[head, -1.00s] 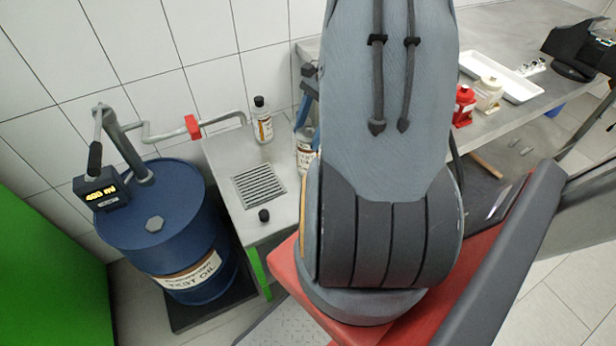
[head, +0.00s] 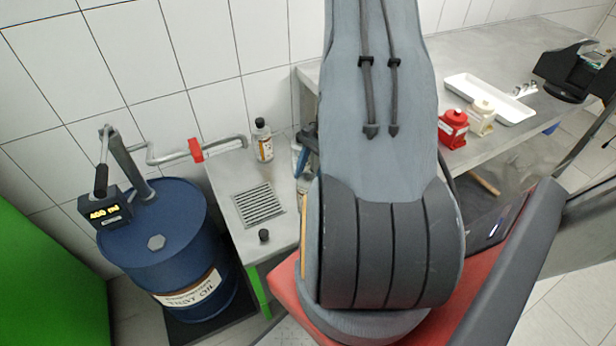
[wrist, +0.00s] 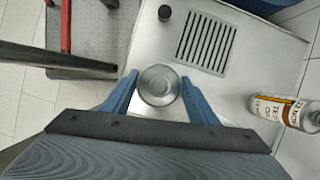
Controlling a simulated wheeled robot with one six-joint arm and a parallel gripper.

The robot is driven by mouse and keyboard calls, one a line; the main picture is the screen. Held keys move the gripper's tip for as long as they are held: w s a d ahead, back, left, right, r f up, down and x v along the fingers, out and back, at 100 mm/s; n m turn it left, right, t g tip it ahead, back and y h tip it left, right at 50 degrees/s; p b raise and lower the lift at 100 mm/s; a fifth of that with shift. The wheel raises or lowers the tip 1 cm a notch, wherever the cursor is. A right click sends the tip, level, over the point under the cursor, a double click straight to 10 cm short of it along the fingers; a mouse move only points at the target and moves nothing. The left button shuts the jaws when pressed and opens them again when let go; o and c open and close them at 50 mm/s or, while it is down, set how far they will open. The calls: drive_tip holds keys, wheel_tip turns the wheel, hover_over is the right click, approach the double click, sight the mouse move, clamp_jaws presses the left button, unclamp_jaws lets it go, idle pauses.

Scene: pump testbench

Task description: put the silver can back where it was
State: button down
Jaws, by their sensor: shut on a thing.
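The silver can (wrist: 158,85) shows from above in the wrist view as a round metal top between the blue fingers of my gripper (wrist: 159,78). The fingers are shut on its two sides. In the head view, my gripper (head: 304,150) is partly hidden behind my arm, over the right part of the metal bench. A sliver of the can (head: 296,158) shows beside the finger. Its base is mostly hidden, so I cannot tell for sure whether it touches the bench.
The bench (head: 227,190) holds a drain grate (head: 258,205), a small black cap (head: 264,235) and a labelled bottle (head: 264,142). A blue test-oil drum (head: 155,235) stands left. On the right table are a red container (head: 452,128), a cream container (head: 482,117) and a white tray (head: 490,97).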

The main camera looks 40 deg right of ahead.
drive_tip(key=shift+f, duration=0.15)
drive_tip(key=c, duration=0.7)
unclamp_jaws()
drive_tip(key=b+v, duration=0.3)
drive_tip(key=v, duration=0.9)
drive_tip(key=a+r+n+h, duration=0.1)
drive_tip(key=a+r+n, duration=0.2)
drive_tip(key=a+n, duration=0.3)
drive_tip(key=s+a+r+n+h, duration=0.1)
drive_tip(key=a+n, duration=0.5)
drive_tip(key=a, duration=0.8)
drive_tip(key=a+r+n+h, duration=0.2)
drive_tip(key=a+r+n, duration=0.3)
drive_tip(key=a, duration=0.5)
drive_tip(key=shift+s+a+r+n+t, duration=0.1)
drive_tip(key=shift+a+n+t, duration=0.1)
drive_tip(key=shift+n, duration=0.35)
drive_tip(key=shift+s+a+r+n+t, duration=0.1)
drive_tip(key=shift+n+t, duration=0.1)
drive_tip(key=shift+n, duration=0.35)
